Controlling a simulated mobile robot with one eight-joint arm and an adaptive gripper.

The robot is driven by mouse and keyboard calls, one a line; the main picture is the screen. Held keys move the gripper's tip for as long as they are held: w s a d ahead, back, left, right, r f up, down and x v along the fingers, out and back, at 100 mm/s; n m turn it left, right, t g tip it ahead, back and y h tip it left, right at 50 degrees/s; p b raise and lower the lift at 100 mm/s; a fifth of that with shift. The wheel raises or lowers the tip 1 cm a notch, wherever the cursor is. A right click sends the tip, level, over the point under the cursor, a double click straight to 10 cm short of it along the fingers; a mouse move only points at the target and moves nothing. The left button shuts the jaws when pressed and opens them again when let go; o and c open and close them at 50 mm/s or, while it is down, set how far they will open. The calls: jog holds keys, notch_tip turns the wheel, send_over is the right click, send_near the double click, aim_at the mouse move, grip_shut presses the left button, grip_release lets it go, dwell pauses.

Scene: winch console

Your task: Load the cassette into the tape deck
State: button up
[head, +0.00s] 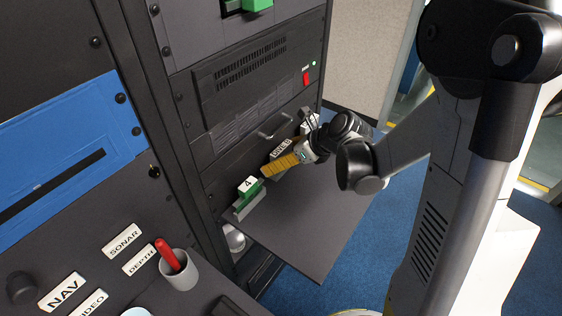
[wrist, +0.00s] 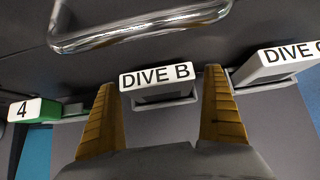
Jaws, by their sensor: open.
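A cassette-like block labelled DIVE B (wrist: 157,76) stands at the back of a grey pull-out shelf, its white label facing up. It also shows in the head view (head: 281,148), partly behind my fingers. My gripper (wrist: 159,80) is open, with one orange ribbed finger on each side of the DIVE B block in the wrist view; I cannot tell whether they touch it. A DIVE C block (wrist: 290,57) stands to its right and a green block labelled 4 (head: 247,187) to its left. No unit is labelled tape deck; a blue panel (head: 75,140) has a long dark slot.
A metal handle (wrist: 140,28) juts from the rack face just beyond the blocks. The shelf (head: 320,220) is bare in front. A grey cup (head: 180,268) with a red item stands at lower left, near the SONAR and DEPTH labels. A vented unit (head: 250,80) sits above.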

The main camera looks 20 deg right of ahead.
jog(key=c, duration=1.3)
jog(key=shift+c, duration=0.2)
